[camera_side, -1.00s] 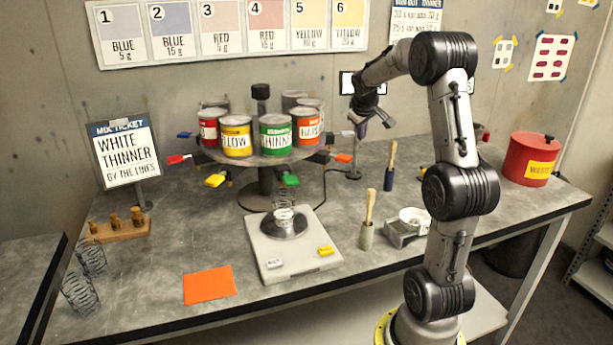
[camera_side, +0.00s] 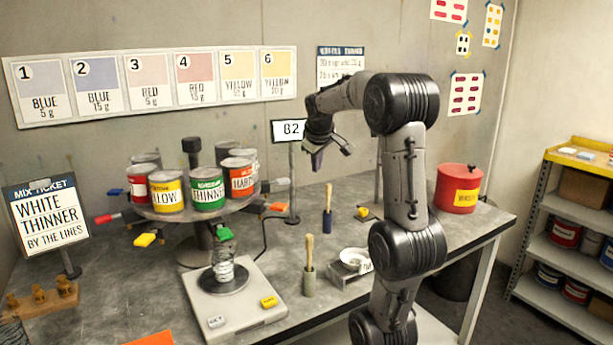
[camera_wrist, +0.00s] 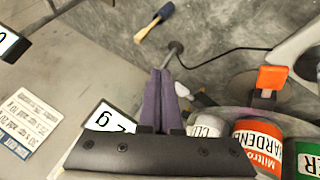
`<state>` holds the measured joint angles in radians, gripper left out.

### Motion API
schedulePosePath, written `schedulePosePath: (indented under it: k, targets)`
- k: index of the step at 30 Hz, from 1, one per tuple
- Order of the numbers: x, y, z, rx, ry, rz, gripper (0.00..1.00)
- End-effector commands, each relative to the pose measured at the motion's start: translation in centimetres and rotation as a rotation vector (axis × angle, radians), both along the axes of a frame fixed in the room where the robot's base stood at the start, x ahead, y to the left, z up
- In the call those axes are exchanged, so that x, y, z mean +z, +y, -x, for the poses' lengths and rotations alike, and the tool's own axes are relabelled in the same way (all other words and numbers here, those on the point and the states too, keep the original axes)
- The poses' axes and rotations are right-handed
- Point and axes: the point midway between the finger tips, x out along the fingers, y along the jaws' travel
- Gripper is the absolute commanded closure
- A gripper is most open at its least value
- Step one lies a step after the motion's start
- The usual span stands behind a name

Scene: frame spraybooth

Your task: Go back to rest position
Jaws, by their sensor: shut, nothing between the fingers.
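My gripper (camera_side: 318,162) hangs in the air above the back half of the bench, below my bent wrist and right of the small display (camera_side: 288,131). It is shut and empty. In the wrist view its purple-grey fingers (camera_wrist: 160,78) lie together with nothing between them. A coiled, see-through cup-like thing (camera_side: 223,271) stands on the round pan of the scale (camera_side: 258,308), below the green tap (camera_side: 225,234). My gripper is well apart from it.
A round stand holds several paint cans, among them yellow (camera_side: 167,193), green thinner (camera_side: 206,190) and orange hardener (camera_side: 241,178). Brushes stand upright (camera_side: 309,272) (camera_side: 327,213). A red pot (camera_side: 458,190) is at the right. A shelf rack (camera_side: 570,225) stands beyond. The mix ticket (camera_side: 47,217) is at left.

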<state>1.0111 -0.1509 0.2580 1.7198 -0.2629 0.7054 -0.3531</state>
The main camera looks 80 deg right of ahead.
Motion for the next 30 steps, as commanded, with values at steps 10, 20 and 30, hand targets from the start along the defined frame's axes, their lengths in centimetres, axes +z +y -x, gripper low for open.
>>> schedulePosePath:
  k: [10,20,30]
  targets:
    - [1.4,0.3,0.9,0.002,-0.001,0.0,1.0]
    - [4.8,9.5,-6.6,0.277,-0.058,0.057,1.0]
    - [2.8,29.5,-6.2,0.646,-0.169,-0.082,1.0]
